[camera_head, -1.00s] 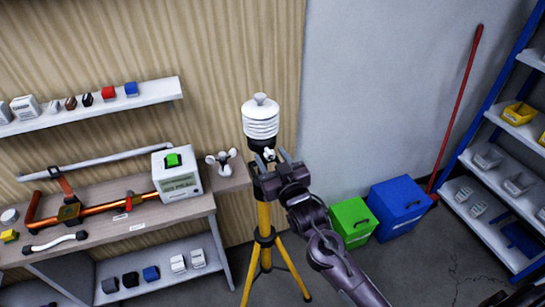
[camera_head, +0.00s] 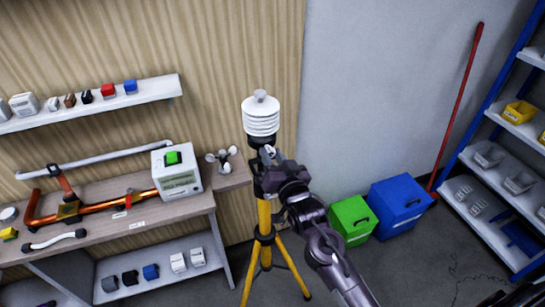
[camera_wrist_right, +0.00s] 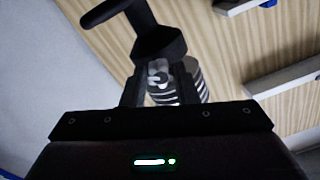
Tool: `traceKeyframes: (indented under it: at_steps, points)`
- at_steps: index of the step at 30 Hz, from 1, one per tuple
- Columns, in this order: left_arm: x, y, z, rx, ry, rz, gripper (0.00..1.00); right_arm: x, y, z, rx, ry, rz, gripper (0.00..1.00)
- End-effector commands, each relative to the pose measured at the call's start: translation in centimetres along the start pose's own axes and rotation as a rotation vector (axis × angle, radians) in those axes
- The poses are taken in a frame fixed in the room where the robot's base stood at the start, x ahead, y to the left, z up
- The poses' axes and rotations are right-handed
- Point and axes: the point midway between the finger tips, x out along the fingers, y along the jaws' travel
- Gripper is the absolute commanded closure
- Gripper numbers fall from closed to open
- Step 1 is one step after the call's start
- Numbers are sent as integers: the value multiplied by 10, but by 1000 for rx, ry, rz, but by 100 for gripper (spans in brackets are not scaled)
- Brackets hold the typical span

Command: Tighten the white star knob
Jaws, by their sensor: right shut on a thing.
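The white star knob (camera_head: 269,151) sits at the side of the black mount under the white ribbed sensor shield (camera_head: 262,117), on top of the yellow tripod (camera_head: 264,218). My right gripper (camera_head: 270,158) is at the knob, with its jaws closed on it. In the right wrist view the pale knob (camera_wrist_right: 158,77) shows between the two dark fingertips (camera_wrist_right: 160,88), with the ribbed shield (camera_wrist_right: 190,82) behind it. Part of the knob is hidden by the fingers. My left gripper is not in view.
A workbench (camera_head: 100,212) at left holds orange pipework, a white box (camera_head: 177,172) with a green top, and a small cup-like rotor (camera_head: 221,158). Green (camera_head: 352,220) and blue (camera_head: 400,205) boxes stand right of the tripod. Blue-framed shelves (camera_head: 490,150) stand far right.

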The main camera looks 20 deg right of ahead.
Motion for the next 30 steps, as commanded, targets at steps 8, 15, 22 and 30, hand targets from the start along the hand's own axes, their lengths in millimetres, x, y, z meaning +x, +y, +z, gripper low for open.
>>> traceKeyframes:
  at_steps: [8, 15, 22, 30]
  points:
    - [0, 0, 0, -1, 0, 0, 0, 0, 0, 0, 17, 0, -1, 96]
    - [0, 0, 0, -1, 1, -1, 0, 0, 0, 0, 15, 0, -1, 51]
    - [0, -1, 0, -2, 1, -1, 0, 0, 0, 0, 14, 1, -1, 51]
    - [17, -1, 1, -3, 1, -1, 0, -31, 2, 4, 14, 0, -1, 51]
